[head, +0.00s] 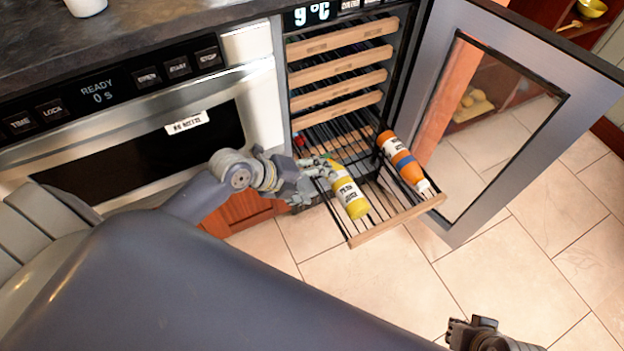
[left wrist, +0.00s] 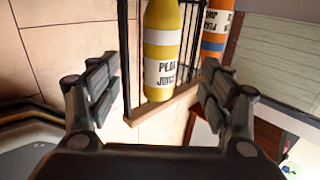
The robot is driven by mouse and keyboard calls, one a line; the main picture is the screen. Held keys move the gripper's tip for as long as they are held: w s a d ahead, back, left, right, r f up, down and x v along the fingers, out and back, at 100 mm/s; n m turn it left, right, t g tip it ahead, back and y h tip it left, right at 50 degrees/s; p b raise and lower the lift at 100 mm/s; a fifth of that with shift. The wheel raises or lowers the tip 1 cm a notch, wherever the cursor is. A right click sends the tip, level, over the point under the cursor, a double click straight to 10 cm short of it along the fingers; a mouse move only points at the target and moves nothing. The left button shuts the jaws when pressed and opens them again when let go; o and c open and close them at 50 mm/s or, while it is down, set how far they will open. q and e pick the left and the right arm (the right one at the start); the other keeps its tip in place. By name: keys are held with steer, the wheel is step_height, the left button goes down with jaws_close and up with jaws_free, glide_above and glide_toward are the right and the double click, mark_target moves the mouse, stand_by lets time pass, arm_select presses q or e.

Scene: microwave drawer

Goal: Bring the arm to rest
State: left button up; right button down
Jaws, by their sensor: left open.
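My left gripper (head: 318,172) is open beside the yellow juice bottle (head: 347,190), at its left side in the head view. In the left wrist view the open fingers (left wrist: 157,85) stand wide apart, with the yellow bottle (left wrist: 162,55) showing between and beyond them. I cannot tell whether a finger touches it. The bottle lies on the pulled-out rack (head: 395,220) of the cooler. An orange bottle (head: 404,162) lies on the same rack, to the right. My right gripper (head: 470,335) shows only partly at the bottom right edge; its fingers are unclear.
The cooler door (head: 535,90) stands wide open at the right. Several wooden-fronted racks (head: 340,65) are pushed in above. The microwave drawer (head: 130,135) is closed at the left, its display reading READY. Tiled floor (head: 530,265) is clear at lower right.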

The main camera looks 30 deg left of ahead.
arm_select(q)
steer(key=shift+s+a+r, duration=0.1)
steer(key=shift+s+r, duration=0.1)
steer(key=shift+r, duration=0.15)
stand_by(0.3)
